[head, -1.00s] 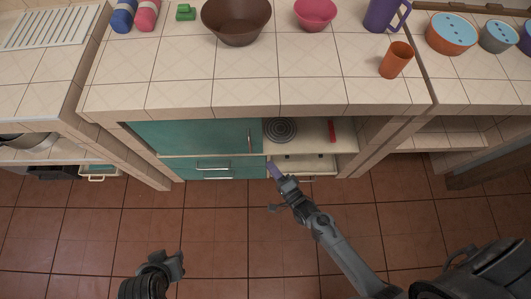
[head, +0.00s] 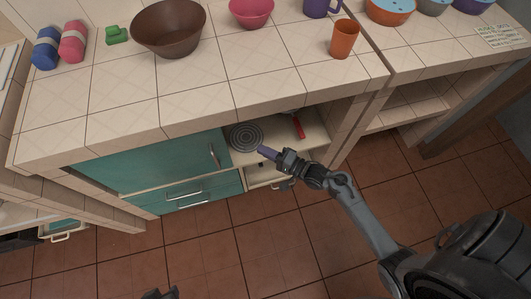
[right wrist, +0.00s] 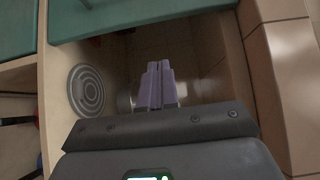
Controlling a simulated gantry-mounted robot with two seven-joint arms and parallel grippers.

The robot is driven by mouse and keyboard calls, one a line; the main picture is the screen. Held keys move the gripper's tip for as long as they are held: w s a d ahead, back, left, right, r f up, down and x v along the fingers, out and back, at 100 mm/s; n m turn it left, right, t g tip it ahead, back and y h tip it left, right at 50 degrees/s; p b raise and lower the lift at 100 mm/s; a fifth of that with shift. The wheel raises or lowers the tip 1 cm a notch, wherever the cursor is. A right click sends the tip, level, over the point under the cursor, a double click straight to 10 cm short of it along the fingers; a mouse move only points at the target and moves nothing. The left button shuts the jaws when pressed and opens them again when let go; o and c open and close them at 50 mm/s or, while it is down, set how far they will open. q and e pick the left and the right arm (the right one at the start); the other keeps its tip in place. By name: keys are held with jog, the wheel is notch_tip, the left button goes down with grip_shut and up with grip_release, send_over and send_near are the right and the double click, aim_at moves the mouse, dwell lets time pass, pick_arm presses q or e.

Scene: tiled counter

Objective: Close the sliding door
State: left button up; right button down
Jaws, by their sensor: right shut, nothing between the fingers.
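The teal sliding door (head: 150,165), with a metal handle (head: 213,155) near its right edge, covers the left part of the cabinet under the counter. The right part is open. My right gripper (head: 266,153) is at this opening, right of the door's handle and apart from it. Its purple fingers (right wrist: 157,86) are shut and empty in the right wrist view, pointing into the cabinet. A teal panel (right wrist: 130,18) crosses the top of that view. Only the dark tip of my left gripper (head: 160,294) shows at the bottom edge; its fingers cannot be made out.
Inside the opening are a grey ringed disc (head: 246,137) and a red-handled item (head: 298,127) on the shelf. Teal drawers (head: 185,192) lie below the door. Bowls and an orange cup (head: 343,39) stand on the tiled counter (head: 200,95). The floor in front is clear.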

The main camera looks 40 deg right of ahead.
jog(key=w+a+b, duration=0.2)
jog(key=w+a, duration=0.4)
jog(key=w, duration=0.2)
jog(key=shift+a+b, duration=0.35)
jog(key=shift+a, duration=0.05)
jog(key=shift+w, duration=0.1)
